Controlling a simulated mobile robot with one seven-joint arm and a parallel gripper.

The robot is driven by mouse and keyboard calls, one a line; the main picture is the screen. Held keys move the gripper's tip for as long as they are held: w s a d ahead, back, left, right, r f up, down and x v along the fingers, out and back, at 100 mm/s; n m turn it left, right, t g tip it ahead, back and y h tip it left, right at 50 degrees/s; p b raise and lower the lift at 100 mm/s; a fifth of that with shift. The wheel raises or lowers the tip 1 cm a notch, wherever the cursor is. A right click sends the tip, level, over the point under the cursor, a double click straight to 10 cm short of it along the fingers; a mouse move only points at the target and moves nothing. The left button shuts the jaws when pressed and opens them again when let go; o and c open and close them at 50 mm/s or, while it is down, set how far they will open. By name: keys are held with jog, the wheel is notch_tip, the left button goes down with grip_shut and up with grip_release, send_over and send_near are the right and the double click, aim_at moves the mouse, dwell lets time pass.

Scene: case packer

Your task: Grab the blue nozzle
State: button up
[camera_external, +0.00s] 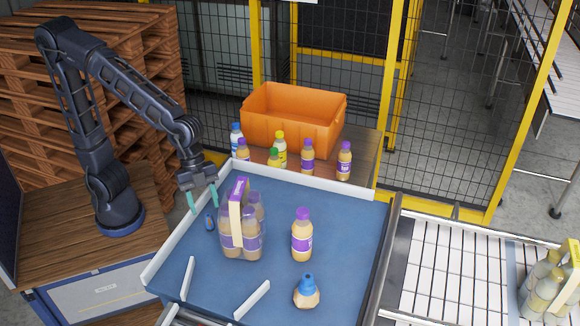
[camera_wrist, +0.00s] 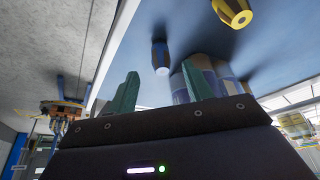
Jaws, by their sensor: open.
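A small blue nozzle (camera_external: 210,221) with orange marks stands on the blue table, left of the packed bottles. My gripper (camera_external: 203,202) has green fingers, pointing down, spread apart and empty. It is a little above the nozzle. In the wrist view the open fingers (camera_wrist: 160,72) line up on either side of the nozzle. I cannot tell the exact height gap.
A bottle pack (camera_external: 228,240) stands close right of the nozzle. White rails (camera_external: 165,245) edge the table (camera_external: 345,225). An orange crate (camera_external: 290,125) and several bottles are behind.

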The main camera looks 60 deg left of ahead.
aim_at(209, 219)
jog(key=shift+x, duration=3.1)
jog(key=shift+w, duration=0.1)
jog(key=c, duration=1.1)
